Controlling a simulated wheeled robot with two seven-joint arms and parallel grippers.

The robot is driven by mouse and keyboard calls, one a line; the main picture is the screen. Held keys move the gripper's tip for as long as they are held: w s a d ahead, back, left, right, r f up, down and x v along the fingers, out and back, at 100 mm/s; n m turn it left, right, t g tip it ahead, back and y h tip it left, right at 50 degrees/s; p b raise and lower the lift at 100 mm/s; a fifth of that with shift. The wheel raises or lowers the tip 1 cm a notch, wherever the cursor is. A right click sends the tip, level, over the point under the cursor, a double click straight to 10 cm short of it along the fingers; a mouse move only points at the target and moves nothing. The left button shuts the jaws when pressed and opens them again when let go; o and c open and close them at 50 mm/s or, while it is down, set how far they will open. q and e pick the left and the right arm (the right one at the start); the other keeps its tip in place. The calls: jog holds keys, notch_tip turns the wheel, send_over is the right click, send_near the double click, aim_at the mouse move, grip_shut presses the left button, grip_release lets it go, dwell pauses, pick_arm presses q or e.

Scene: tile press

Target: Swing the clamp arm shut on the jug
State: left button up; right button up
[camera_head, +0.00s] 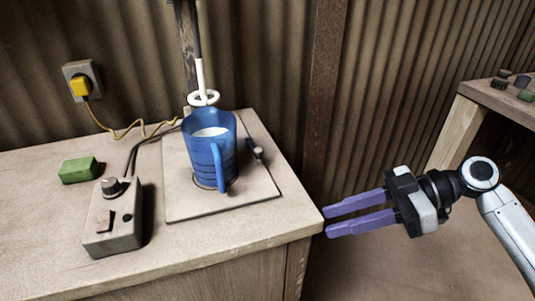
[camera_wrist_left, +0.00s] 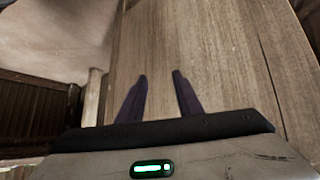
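A blue jug (camera_head: 206,150) with pale liquid in it stands upright on a square board (camera_head: 180,205) on the bench, its handle facing me. A small dark lever with a light end (camera_head: 255,152), perhaps the clamp arm, sits on the board just right of the jug, apart from it. My right gripper (camera_head: 327,222) is open and empty, right of the bench's front corner and well away from the jug. My left gripper is outside the head view; in the left wrist view it (camera_wrist_left: 160,76) is open and empty before a wooden panel.
A white ring on a rod (camera_head: 204,98) hangs over the jug's rear rim. A control box (camera_head: 113,222) with knob and switch and a green block (camera_head: 79,169) are at left. A yellow plug (camera_head: 79,85) has a cable. Another bench (camera_head: 455,135) stands at right.

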jog(key=d+r+h, duration=0.1)
jog(key=d+r, duration=0.1)
jog(key=d, duration=0.5)
jog(key=shift+s+r+n, duration=0.2)
jog(key=shift+s+n, duration=0.2)
jog(key=shift+s, duration=0.05)
jog(key=shift+d+f, duration=0.1)
